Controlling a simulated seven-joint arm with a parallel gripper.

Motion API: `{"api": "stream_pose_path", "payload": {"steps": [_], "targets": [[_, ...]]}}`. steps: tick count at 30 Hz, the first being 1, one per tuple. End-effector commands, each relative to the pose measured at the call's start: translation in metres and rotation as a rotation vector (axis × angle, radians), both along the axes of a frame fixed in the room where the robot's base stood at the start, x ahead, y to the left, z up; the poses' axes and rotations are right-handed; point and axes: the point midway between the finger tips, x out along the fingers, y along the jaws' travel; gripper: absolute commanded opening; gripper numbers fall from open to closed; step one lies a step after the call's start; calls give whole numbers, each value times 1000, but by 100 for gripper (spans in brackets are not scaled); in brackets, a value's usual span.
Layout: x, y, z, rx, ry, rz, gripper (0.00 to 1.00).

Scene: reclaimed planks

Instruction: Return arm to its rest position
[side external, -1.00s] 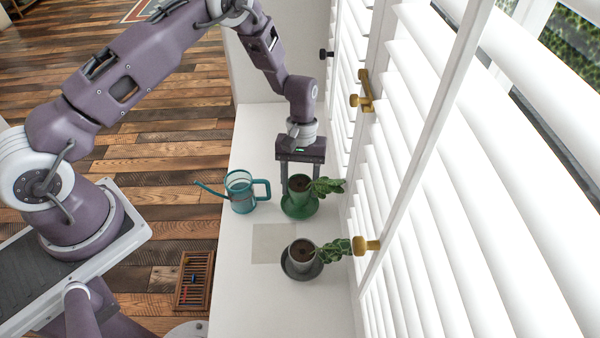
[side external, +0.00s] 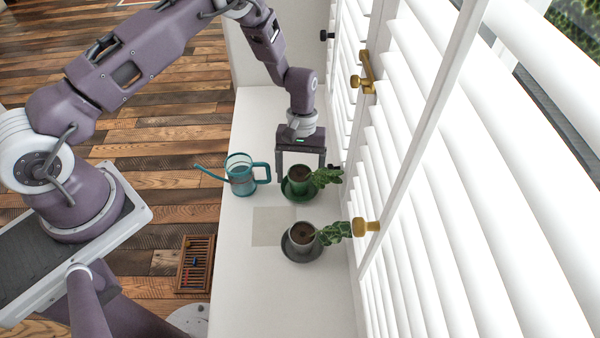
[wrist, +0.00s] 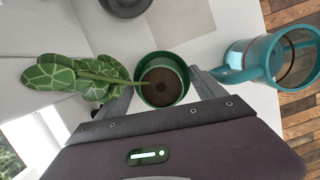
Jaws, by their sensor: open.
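A green pot (side external: 299,185) with a leafy plant stands upright on a green saucer (side external: 287,194) on the white sill; it also shows in the wrist view (wrist: 163,86). My gripper (side external: 301,170) is open, with one finger on each side of the green pot. In the wrist view the fingers (wrist: 161,94) straddle the pot; their tips are partly hidden near its sides. My arm is bent over the sill, reaching down from the left.
A teal watering can (side external: 241,177) stands close to the left. A grey pot (side external: 302,238) with a plant sits nearer the camera, beside a pale square (side external: 268,227). White shutters (side external: 440,180) with brass knobs line the right. The near sill is bare.

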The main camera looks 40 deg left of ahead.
Motion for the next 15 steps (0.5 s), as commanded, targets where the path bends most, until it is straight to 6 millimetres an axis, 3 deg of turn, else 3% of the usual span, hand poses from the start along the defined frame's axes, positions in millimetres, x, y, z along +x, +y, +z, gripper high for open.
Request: {"api": "stream_pose_path", "payload": {"steps": [13, 15], "targets": [[16, 11, 73, -1, -9, -4, 79], [18, 12, 102, -4, -44, -25, 79]]}}
